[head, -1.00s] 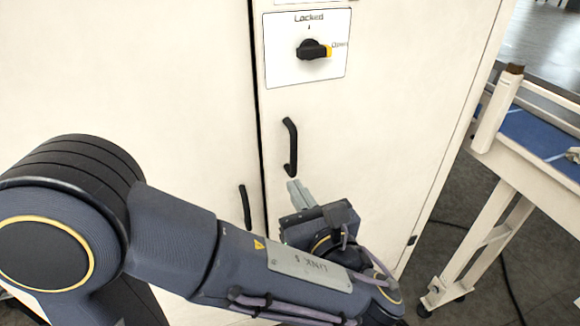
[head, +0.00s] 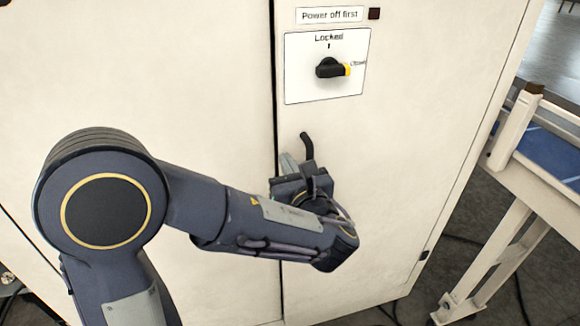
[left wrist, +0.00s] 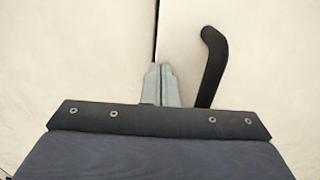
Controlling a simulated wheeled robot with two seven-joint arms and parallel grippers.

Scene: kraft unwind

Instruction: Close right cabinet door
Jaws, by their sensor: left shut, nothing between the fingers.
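The right cabinet door (head: 420,130) is a cream panel. It looks almost flush with the left door (head: 130,70), with a narrow dark seam (head: 273,90) between them. The right door's black handle (head: 307,146) is partly hidden behind my gripper; it also shows in the left wrist view (left wrist: 212,65). My left gripper (head: 287,160) is shut and empty, its grey fingertips (left wrist: 160,72) at the seam, just left of the handle. I cannot tell whether they touch the door. My right gripper is not in view.
A rotary switch (head: 328,68) marked "Locked" sits on the right door above the handle, under a "Power off first" label (head: 330,15). A white-framed table with a blue top (head: 550,155) stands right of the cabinet, with dark floor between.

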